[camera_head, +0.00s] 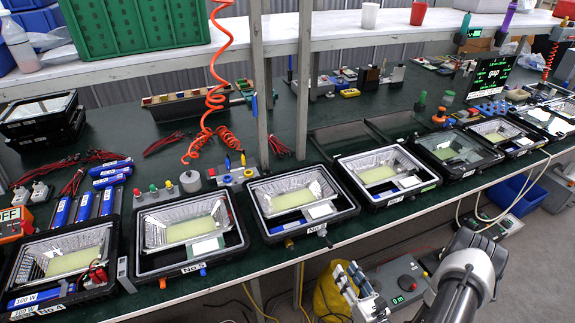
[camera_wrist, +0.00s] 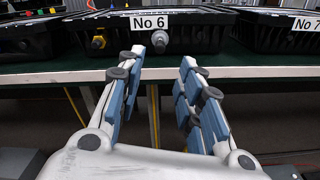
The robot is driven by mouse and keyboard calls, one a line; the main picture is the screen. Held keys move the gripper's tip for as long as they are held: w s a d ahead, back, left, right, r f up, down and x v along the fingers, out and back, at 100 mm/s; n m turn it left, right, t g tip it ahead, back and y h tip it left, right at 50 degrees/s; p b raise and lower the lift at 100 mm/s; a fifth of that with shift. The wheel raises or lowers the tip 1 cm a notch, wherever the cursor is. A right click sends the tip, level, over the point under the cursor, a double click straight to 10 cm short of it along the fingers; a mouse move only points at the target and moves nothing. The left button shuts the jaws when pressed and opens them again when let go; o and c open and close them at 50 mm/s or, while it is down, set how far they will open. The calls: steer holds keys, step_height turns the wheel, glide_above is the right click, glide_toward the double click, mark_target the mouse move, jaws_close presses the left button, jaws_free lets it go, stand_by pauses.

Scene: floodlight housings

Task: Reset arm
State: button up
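My gripper (camera_head: 357,287) is in front of and below the front edge of the green workbench (camera_head: 271,262), at the lower middle of the head view. In the wrist view my gripper (camera_wrist: 158,75) has its two blue-padded fingers spread apart with nothing between them. It faces the bench edge below the housing labelled No 6 (camera_wrist: 198,34). That floodlight housing (camera_head: 318,228) also shows in the head view, lying open with its reflector up. The gripper is apart from it.
A row of open floodlight housings lines the bench front, including No 5 (camera_head: 190,268). A grey control box (camera_head: 402,284) and a yellow object (camera_head: 330,297) are beneath the bench, near my gripper. A coiled orange hose (camera_head: 213,100) hangs over the bench. Metal posts (camera_head: 304,80) rise from it.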

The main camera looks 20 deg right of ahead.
steer(key=w+a+r+n+g+y, duration=0.2)
steer(key=a+r+n+g+y, duration=0.1)
steer(key=a+r+n+y, duration=0.5)
steer(key=w+a+r+n+g+y, duration=0.3)
steer(key=a+r+n+y, duration=0.25)
steer(key=r, duration=0.55)
steer(key=s+a+r+n+g+h, duration=0.5)
steer(key=s+a+r+n+g, duration=0.5)
steer(key=s+a+n+g, duration=0.45)
steer(key=s+d+r+n+t+h, duration=0.4)
steer(key=d+r+n+t+h, duration=0.3)
steer(key=d+n+h, duration=0.1)
steer(key=n+h, duration=0.1)
steer(key=n, duration=0.1)
steer(key=shift+s+d+r+n, duration=0.2)
steer(key=shift+s+r+n, duration=0.1)
steer(key=shift+s, duration=0.1)
steer(key=shift+f, duration=0.1)
